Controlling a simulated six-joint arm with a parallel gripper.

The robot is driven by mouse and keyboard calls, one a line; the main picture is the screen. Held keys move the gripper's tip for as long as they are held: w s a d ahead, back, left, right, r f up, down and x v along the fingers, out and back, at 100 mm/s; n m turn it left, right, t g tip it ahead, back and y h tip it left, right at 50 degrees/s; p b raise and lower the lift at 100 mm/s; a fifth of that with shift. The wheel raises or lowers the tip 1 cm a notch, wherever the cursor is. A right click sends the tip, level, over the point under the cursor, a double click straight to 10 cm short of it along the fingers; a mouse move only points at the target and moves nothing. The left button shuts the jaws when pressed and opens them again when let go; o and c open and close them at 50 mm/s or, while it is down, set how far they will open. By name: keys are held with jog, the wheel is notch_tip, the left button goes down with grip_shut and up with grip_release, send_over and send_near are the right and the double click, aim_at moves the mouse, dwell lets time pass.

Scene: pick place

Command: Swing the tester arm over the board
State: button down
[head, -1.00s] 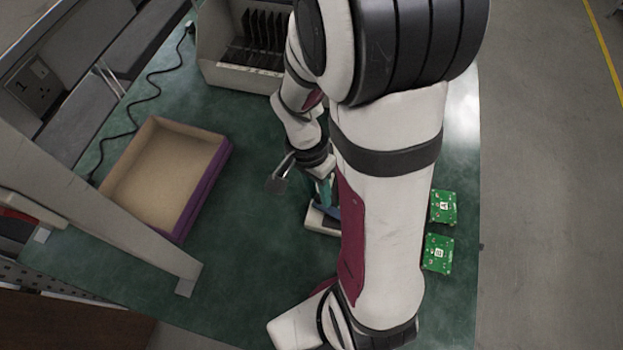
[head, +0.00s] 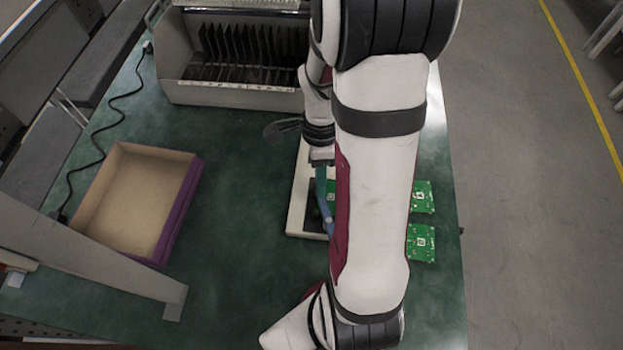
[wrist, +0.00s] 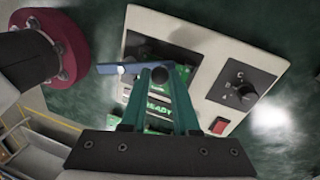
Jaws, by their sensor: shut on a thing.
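The tester (wrist: 245,60) is a pale box with a dark dial, a red switch and a lit READY display, partly hidden behind my fingers in the wrist view. Its pale left edge (head: 297,205) shows beside my arm in the head view. The blue tester arm (wrist: 117,68) runs left from my fingertips, above the dark recess. My gripper (wrist: 160,76) has teal fingers shut on the tester arm at its dark knob. Green board parts show behind and beside the fingers, and a green board (head: 331,197) shows on the tester in the head view, mostly covered by my arm.
Two green boards (head: 421,197) (head: 421,243) lie at the right of the table. An open cardboard box (head: 135,205) with a purple side sits left. A slotted rack (head: 225,93) stands at the back. The green table between box and tester is clear.

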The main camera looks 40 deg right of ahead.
jog(key=shift+s+d+m+t+y, duration=0.1)
jog(key=shift+s+d+m, duration=0.2)
jog(key=shift+m, duration=0.45)
jog(key=shift+s+d+m+t+y, duration=0.1)
jog(key=shift+s+d+m, duration=0.1)
jog(key=shift+d+m, duration=0.4)
jog(key=shift+s+d+m+t+y, duration=0.1)
jog(key=shift+s+d+m, duration=0.15)
jog(key=shift+m, duration=0.6)
jog(key=c, duration=0.7)
grip_release()
jog(key=shift+o, duration=0.2)
notch_tip(320, 180, up, 16)
jog(key=w+d, duration=0.1)
jog(key=d, duration=0.1)
jog(key=shift+w+d+f, duration=0.25)
